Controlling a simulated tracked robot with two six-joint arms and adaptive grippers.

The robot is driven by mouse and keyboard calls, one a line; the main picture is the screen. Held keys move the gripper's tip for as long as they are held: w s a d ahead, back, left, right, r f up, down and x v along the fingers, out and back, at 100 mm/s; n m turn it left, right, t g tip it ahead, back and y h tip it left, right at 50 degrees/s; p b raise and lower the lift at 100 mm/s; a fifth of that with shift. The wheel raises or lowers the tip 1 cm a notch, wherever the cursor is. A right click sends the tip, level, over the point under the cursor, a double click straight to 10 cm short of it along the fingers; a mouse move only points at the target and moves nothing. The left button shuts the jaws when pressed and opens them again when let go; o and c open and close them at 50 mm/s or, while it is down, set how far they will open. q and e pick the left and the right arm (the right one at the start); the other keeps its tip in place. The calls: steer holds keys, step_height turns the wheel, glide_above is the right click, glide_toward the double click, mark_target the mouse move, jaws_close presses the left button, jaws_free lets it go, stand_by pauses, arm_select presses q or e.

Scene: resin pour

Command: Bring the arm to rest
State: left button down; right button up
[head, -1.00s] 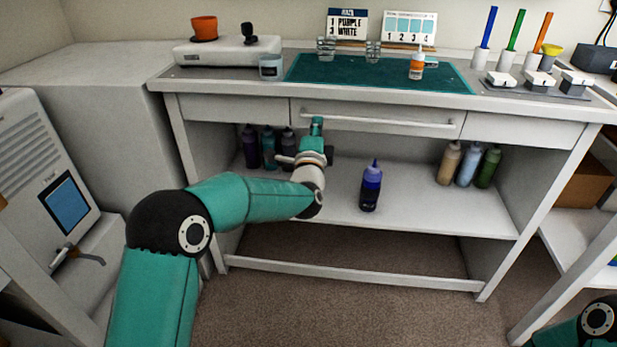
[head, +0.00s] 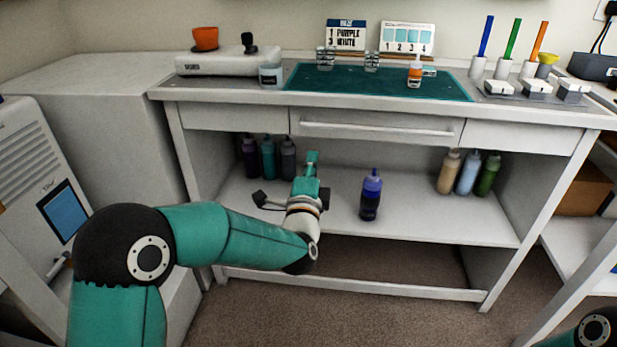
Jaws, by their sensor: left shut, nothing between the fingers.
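My left arm comes in from the left, and its left gripper (head: 311,162) is in front of the open shelf below the bench. The gripper points away from me, toward the shelf, with its fingers shut and nothing held. A dark blue bottle (head: 371,196) stands upright on the shelf, to the right of the gripper and apart from it. My right arm shows only as a teal and black part at the lower right corner; its gripper is out of view.
The workbench (head: 230,93) carries a green mat (head: 330,78), a white device (head: 225,65) and an orange-capped bottle (head: 415,73). Several bottles stand at the shelf's left and right ends. A side shelf (head: 575,250) is at right. The carpet (head: 380,318) in front is clear.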

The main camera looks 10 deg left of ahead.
arm_select(q)
steer(key=s+a+f+n+g+h, duration=0.1)
steer(key=s+a+f+g, duration=0.2)
steer(key=f, duration=0.8)
steer(key=s+a+f+n+g, duration=0.1)
steer(key=s+f+g, duration=0.3)
steer(key=f, duration=0.6)
steer(key=s+a+f+n+g+h, duration=0.1)
steer(key=s+a+f+g, duration=0.1)
steer(key=s+f, duration=0.65)
steer(key=s+d+f+n+g+h, duration=0.1)
steer(key=s+d+f+n+g, duration=0.15)
steer(key=s+f, duration=0.35)
steer(key=s+d+f+n+g+h, duration=0.1)
steer(key=s+f+n+g, duration=0.3)
steer(key=f, duration=0.3)
steer(key=s+d+f+n+g+h, duration=0.15)
steer(key=s+d+n+g, duration=0.25)
steer(key=s+n, duration=0.7)
step_height(320, 180, up, 30)
steer(key=s+m+p, duration=0.1)
steer(key=p, duration=2.8)
steer(key=shift+d+m+h, duration=0.15)
steer(key=shift+m+h, duration=0.2)
